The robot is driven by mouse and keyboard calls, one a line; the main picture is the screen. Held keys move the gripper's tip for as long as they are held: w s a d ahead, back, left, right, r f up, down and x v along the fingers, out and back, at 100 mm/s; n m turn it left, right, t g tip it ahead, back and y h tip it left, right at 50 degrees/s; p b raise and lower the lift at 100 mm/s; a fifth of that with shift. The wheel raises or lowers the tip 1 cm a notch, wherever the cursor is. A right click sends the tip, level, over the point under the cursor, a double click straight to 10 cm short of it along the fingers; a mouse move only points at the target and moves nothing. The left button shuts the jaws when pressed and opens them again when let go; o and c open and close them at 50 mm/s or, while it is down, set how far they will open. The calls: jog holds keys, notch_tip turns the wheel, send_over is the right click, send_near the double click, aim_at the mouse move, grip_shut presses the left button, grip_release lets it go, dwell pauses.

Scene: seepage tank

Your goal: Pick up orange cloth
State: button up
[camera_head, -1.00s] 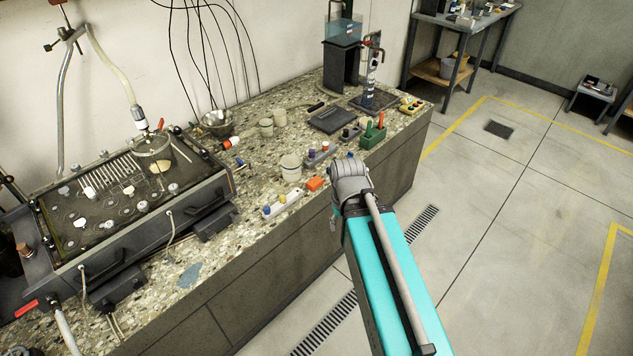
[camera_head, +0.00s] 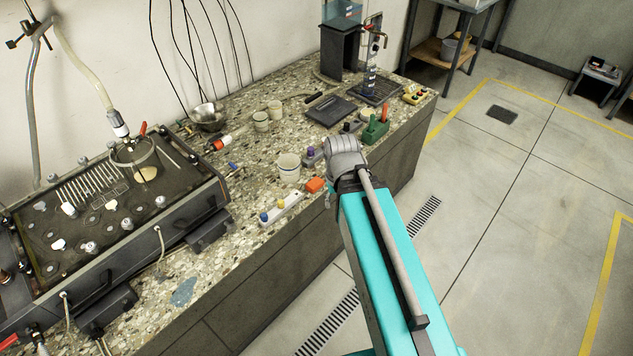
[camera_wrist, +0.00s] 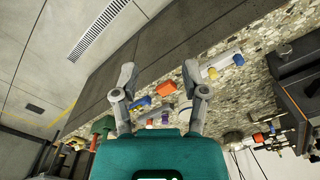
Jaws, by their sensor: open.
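The orange cloth (camera_head: 315,185) is a small folded-looking block on the speckled counter, near its front edge, just left of my arm's wrist joint. It also shows in the wrist view (camera_wrist: 166,88), between and beyond my two fingers. My gripper (camera_wrist: 165,81) is open and empty, with its fingers spread to either side of the cloth in that view. A gap to the counter seems to remain, but its height is hard to judge. In the head view my gripper is hidden by my arm.
A white strip with blue and yellow knobs (camera_head: 280,208) lies left of the cloth. A beige cup (camera_head: 289,168) stands behind it. A green holder (camera_head: 375,130) is to the right. The seepage tank (camera_head: 110,215) fills the counter's left. Open floor (camera_head: 480,240) lies right.

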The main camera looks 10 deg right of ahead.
jog(key=o, duration=0.5)
jog(key=shift+w+a, duration=0.1)
jog(key=shift+w, duration=0.1)
jog(key=shift+o, duration=0.5)
jog(key=shift+w+a+f+n, duration=0.2)
jog(key=shift+w+n, duration=0.1)
jog(key=shift+n, duration=0.1)
jog(key=w+f+n+b, duration=0.3)
jog(key=w+n, duration=0.5)
jog(key=w, duration=0.1)
jog(key=w+f+n+b, duration=0.4)
jog(key=w+n, duration=0.4)
jog(key=w, duration=0.1)
jog(key=w+f+n+b, duration=0.3)
jog(key=w+n+b, duration=0.1)
jog(key=w+n, duration=0.4)
jog(key=shift+w+a+f+n, duration=0.3)
jog(key=shift+w, duration=0.8)
jog(key=shift+f, duration=0.1)
